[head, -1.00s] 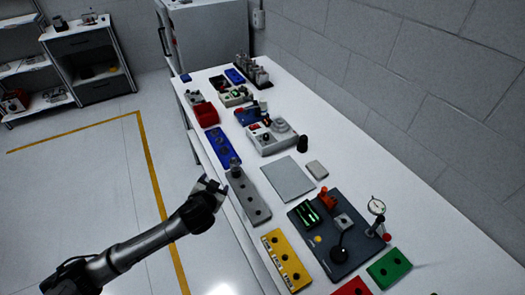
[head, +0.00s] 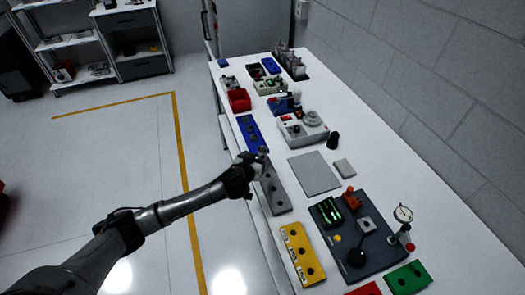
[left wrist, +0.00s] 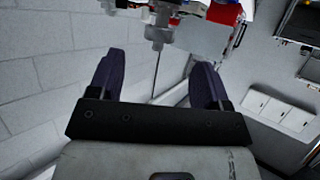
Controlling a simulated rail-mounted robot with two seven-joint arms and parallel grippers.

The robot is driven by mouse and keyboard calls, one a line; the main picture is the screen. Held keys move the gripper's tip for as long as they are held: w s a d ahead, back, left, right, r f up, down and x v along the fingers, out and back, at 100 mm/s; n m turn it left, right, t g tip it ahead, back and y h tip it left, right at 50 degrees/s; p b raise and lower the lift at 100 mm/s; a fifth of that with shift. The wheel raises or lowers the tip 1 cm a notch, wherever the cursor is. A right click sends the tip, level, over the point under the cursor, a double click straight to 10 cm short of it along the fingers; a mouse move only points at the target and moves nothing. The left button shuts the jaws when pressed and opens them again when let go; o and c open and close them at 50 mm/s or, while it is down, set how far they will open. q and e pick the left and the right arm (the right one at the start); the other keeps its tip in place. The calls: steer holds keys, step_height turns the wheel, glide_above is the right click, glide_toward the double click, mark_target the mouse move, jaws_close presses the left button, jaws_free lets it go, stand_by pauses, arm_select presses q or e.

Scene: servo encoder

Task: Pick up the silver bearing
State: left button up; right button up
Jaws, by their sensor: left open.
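A small silver-grey round piece (head: 263,151) stands at the far end of the grey block with dark holes (head: 279,203). It may be the silver bearing, but it is too small to be sure. My left gripper (head: 257,162) is right beside that piece, over the block's far end, and partly hides it. In the left wrist view my two dark fingers (left wrist: 155,75) are spread apart. A grey cylindrical piece with a thin stem (left wrist: 158,35) shows beyond and between them, with no visible contact. My right gripper is not in view.
A blue block (head: 251,132) lies behind the grey block and a yellow block (head: 302,254) in front. A grey plate (head: 314,173) and a dark board with a dial gauge (head: 347,258) lie to the right. A red bin (head: 239,99) is farther back.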

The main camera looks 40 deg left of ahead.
mark_target(262, 150)
arm_select(q)
steer(key=shift+x, duration=2.95)
steer(key=shift+r, duration=0.2)
steer(key=c, duration=1)
